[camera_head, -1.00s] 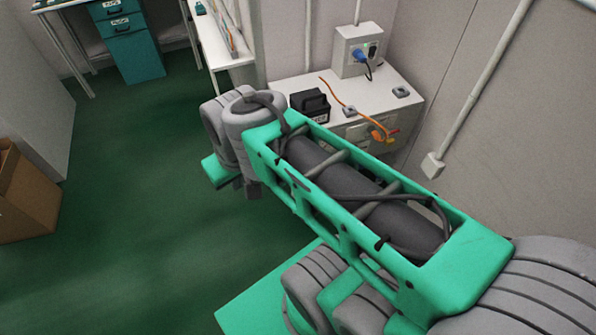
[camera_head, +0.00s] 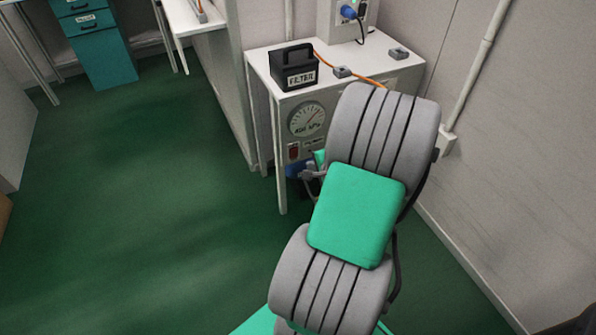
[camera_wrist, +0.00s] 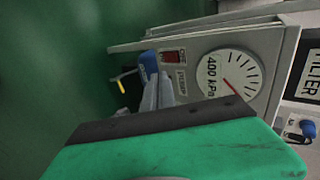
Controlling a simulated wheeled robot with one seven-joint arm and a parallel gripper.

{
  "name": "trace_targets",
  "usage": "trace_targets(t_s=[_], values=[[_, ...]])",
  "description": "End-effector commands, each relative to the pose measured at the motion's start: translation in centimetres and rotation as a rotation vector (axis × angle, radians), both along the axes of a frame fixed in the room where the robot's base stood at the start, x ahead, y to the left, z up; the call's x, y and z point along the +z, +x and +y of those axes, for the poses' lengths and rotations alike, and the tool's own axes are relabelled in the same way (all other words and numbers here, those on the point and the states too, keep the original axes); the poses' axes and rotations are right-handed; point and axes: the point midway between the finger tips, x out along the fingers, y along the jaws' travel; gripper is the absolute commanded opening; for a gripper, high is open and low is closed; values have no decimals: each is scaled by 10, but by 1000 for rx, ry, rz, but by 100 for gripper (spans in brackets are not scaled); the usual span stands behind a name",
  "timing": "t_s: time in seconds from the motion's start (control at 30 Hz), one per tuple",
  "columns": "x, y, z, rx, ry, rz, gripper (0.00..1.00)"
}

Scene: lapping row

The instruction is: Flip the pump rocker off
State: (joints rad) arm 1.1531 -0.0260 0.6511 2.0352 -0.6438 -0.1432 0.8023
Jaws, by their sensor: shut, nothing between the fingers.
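The pump rocker (camera_head: 293,152) is a small red switch on the front panel of the white cabinet, below the round gauge. In the wrist view the rocker (camera_wrist: 172,57) is red in a dark frame beside a small label; which way it is tipped is too small to tell. My gripper (camera_head: 309,172) is shut and empty, just in front of the panel and low to the right of the rocker, partly hidden by my arm. In the wrist view its grey fingers (camera_wrist: 158,82) point toward the panel near the rocker; contact cannot be told.
A blue fitting (camera_wrist: 148,66) sits close by the fingertips. The gauge (camera_head: 307,119) is above the rocker. A black filter box (camera_head: 294,67) and an orange cable (camera_head: 373,83) lie on the cabinet top (camera_head: 330,55). Green floor to the left is clear.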

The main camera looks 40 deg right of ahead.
Motion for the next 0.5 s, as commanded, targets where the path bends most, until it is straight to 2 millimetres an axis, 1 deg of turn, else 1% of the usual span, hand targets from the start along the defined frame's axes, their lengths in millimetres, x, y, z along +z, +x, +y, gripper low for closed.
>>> trace_targets(t_s=[0.03, 0.07, 0.17, 0.33, 0.43, 0.5], values=[[-3, -2, -4, -18, 6, -10, 0], [-2, -2, -5, -22, 8, -13, 0], [1, -2, -5, -21, 7, -12, 0], [0, -1, -4, -18, 6, -10, 0], [-6, 4, -5, -16, 5, -10, 0], [-14, 12, -7, -15, 6, -9, 0]])
